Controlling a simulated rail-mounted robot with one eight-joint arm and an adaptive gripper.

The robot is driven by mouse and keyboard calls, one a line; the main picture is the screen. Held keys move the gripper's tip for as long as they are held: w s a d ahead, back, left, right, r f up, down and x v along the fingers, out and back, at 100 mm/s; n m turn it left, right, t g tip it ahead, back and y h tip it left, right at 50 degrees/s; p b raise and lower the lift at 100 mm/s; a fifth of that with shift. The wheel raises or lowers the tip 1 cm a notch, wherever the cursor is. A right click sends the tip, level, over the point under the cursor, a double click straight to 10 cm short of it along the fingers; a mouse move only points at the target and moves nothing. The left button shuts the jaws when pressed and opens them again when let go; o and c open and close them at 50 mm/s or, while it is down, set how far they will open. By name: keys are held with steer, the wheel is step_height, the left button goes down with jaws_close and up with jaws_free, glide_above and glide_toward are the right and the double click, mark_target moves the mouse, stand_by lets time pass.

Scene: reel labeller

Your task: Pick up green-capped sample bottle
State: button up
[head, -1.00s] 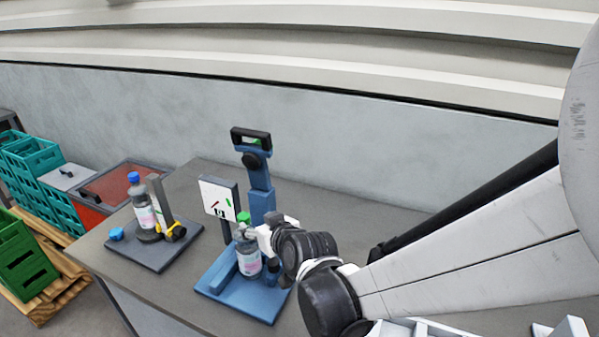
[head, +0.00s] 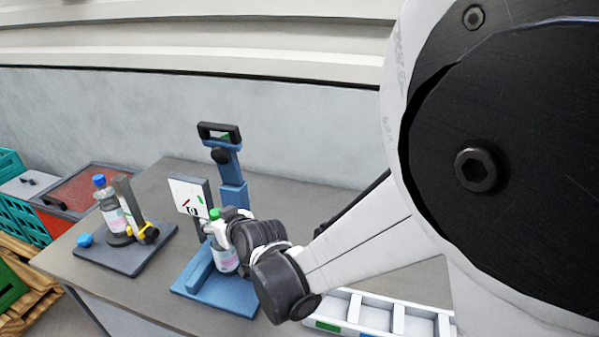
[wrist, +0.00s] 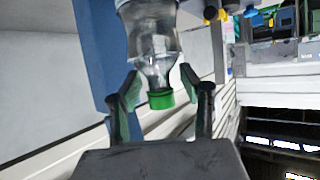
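The green-capped sample bottle (head: 225,261) is clear, with a pale pink-and-white label. It stands upright on the blue stand base (head: 226,293). Its green cap (head: 214,213) also shows in the wrist view (wrist: 160,99), between my two fingers. My gripper (wrist: 161,88) is at the bottle's neck, one finger on each side. Narrow gaps show beside the cap, so the fingers look open; contact at the shoulder is unclear. In the head view my gripper (head: 228,228) reaches the neck from the right and hides part of it.
The blue post (head: 232,170) stands behind the bottle, with a white card panel (head: 189,195) beside it. A blue-capped bottle (head: 112,212) stands on a dark plate (head: 130,258) at left, near a loose blue cap (head: 84,240). A white compartment tray (head: 377,316) lies at right.

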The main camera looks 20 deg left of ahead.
steer(key=shift+s+d, duration=0.1)
jaws_close()
